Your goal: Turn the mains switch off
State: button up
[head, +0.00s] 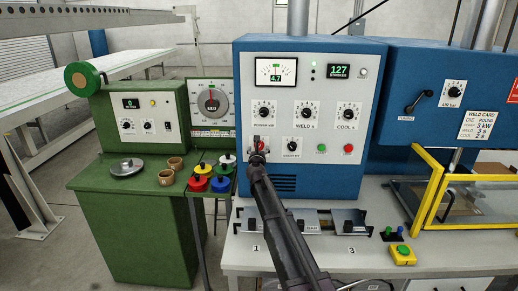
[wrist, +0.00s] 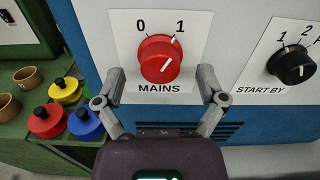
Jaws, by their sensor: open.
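The mains switch is a red round knob (wrist: 160,60) on a white plate marked 0 at upper left, 1 at upper right and MAINS below. A white line on the knob slants up and right, toward the 1. In the head view the mains switch (head: 259,142) is at the lower left of the blue welder panel, partly hidden by my gripper. My gripper (wrist: 162,82) is open, with one finger on each side of the knob's lower part and a visible gap to it. In the head view my gripper (head: 257,156) is just below and in front of the switch.
A black START BY knob (wrist: 292,66) is right of the mains plate. Green (head: 321,149) and red (head: 348,149) buttons lie farther right. A green bench (head: 130,215) with colored weights and brown cups stands left. Metal fixtures (head: 348,220) sit on the white table below.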

jog(key=shift+w, duration=0.8)
jog(key=c, duration=1.1)
jog(key=shift+c, duration=0.2)
jog(key=shift+n, duration=0.4)
jog(key=n, duration=0.5)
jog(key=shift+a, duration=0.1)
jog(key=n, duration=0.6)
